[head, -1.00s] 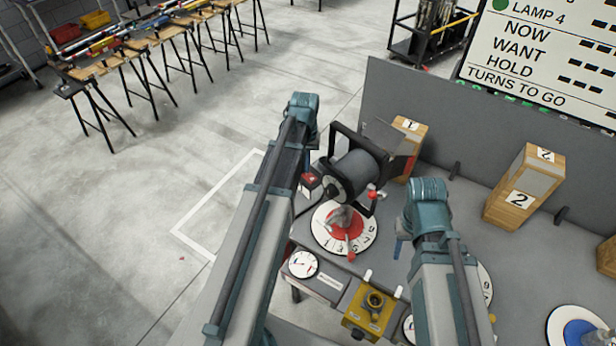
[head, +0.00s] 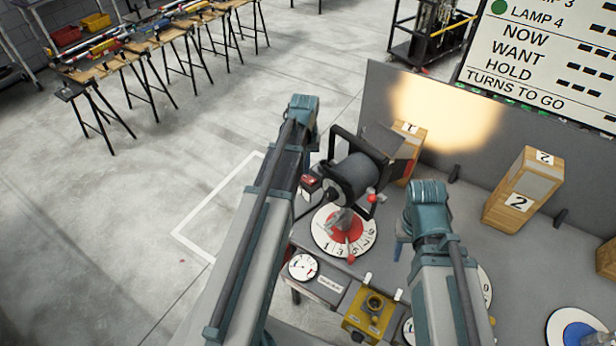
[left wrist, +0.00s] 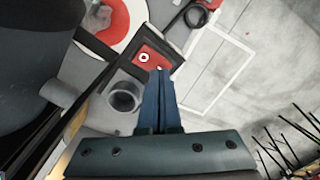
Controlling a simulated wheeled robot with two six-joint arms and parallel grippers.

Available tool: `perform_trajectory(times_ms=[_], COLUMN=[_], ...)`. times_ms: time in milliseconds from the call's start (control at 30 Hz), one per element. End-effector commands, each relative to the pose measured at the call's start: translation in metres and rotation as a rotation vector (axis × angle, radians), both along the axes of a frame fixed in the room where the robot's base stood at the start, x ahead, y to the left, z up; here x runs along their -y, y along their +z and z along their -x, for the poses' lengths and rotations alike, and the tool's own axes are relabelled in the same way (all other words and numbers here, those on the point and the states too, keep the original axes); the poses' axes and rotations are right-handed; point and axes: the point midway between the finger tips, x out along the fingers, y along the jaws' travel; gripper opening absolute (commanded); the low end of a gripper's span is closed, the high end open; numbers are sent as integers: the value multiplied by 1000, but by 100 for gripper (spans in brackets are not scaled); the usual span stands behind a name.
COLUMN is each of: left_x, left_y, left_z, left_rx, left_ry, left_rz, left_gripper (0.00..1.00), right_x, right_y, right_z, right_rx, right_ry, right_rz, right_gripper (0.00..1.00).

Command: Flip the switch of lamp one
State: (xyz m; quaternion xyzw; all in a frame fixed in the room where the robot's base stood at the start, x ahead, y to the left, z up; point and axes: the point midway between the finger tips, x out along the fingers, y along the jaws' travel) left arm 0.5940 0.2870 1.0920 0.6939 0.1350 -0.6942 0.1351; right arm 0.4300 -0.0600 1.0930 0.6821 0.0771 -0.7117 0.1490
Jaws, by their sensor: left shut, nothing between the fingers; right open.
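Lamp one (head: 352,172) is a black-framed grey drum lamp on the red numbered dial (head: 332,240). A bright warm patch (head: 440,112) glows on the grey panel behind it. Its small switch box with a red top (head: 310,181) is at the lamp's left; it also shows in the left wrist view as a red switch (left wrist: 146,57). My left gripper (left wrist: 160,76) is shut and empty, its blue fingertips at the red switch's near edge; I cannot tell if they touch. My right gripper (head: 399,247) hangs over the bench, right of the dial, mostly hidden by its arm.
A wooden block marked 1 (head: 408,136) stands behind the lamp, and a block marked 2 (head: 512,195) further right. A yellow fixture (head: 368,312) and a small white gauge (head: 302,267) are at the front edge. Open floor lies left of the bench.

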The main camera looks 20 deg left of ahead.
Motion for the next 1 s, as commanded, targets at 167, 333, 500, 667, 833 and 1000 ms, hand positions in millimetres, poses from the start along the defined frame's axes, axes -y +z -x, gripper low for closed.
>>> perform_trajectory(times_ms=[167,333,500,667,833,1000], left_x=[0,0,0,0,0,0], left_y=[19,31,44,56,57,56], left_z=[0,0,0,0,0,0], left_rx=[0,0,0,0,0,0], left_ry=[0,0,0,0,0,0], left_rz=[0,0,0,0,0,0], left_gripper=[0,0,0,0,0,0], right_x=[0,0,0,0,0,0], right_y=[19,31,44,56,57,56], right_z=[0,0,0,0,0,0], right_rx=[0,-1,-1,-2,-2,-2], right_ry=[-2,-3,-2,-1,0,0], right_rz=[-1,-1,-1,0,0,0], right_gripper=[50,50,50,50,50,50])
